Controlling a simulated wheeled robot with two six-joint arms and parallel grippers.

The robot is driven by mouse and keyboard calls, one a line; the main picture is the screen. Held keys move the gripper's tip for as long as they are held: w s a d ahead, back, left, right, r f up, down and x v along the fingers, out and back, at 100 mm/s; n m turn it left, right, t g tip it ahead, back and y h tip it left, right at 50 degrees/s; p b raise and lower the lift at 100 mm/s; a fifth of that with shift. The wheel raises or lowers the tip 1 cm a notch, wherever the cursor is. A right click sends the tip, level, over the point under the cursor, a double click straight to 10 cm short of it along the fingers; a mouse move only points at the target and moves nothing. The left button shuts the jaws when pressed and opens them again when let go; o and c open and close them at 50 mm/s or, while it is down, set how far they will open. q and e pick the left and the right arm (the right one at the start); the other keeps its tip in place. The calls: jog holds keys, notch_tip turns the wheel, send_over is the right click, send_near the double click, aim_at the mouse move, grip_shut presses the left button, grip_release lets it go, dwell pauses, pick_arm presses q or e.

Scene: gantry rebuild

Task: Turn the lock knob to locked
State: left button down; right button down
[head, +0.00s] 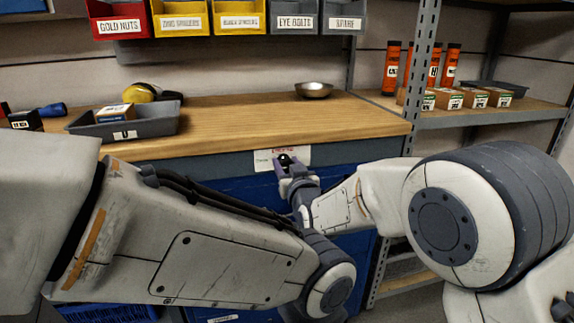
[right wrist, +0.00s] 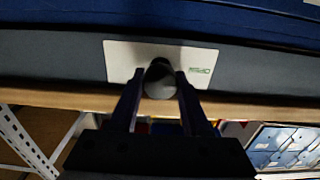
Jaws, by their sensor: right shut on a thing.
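The lock knob (right wrist: 159,78) is a small dark round knob on a white label plate (right wrist: 120,60), fixed to the grey front edge below the wooden benchtop. In the right wrist view, green lettering shows on the plate to the right of the knob. In the head view the plate (head: 263,160) has small red print at its top. My right gripper (head: 288,163) is at the plate with its fingers shut on the knob; it also shows in the right wrist view (right wrist: 160,88). Which way the knob points I cannot tell. My left gripper is not in view.
The wooden benchtop (head: 240,115) holds a grey tray (head: 150,125) at left and a metal bowl (head: 313,89) at the back. Blue cabinet fronts (head: 240,190) lie below the plate. A shelf post (head: 424,60) stands at right. My left arm's link fills the lower left.

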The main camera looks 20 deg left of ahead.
jog(key=m+b, duration=0.1)
jog(key=m, duration=0.1)
jog(key=m+b, duration=0.2)
jog(key=m, duration=0.1)
jog(key=shift+w+d+f+b, duration=0.1)
jog(key=shift+f+b, duration=0.1)
jog(key=shift+b, duration=0.1)
jog(key=m+b, duration=0.3)
jog(key=m, duration=0.1)
jog(key=shift+f+m, duration=0.1)
jog(key=shift+m, duration=0.3)
jog(key=m+b, duration=0.4)
jog(key=shift+d, duration=0.1)
jog(key=shift+m+b, duration=1.6)
jog(key=shift+m, duration=0.5)
jog(key=shift+c, duration=2)
grip_release()
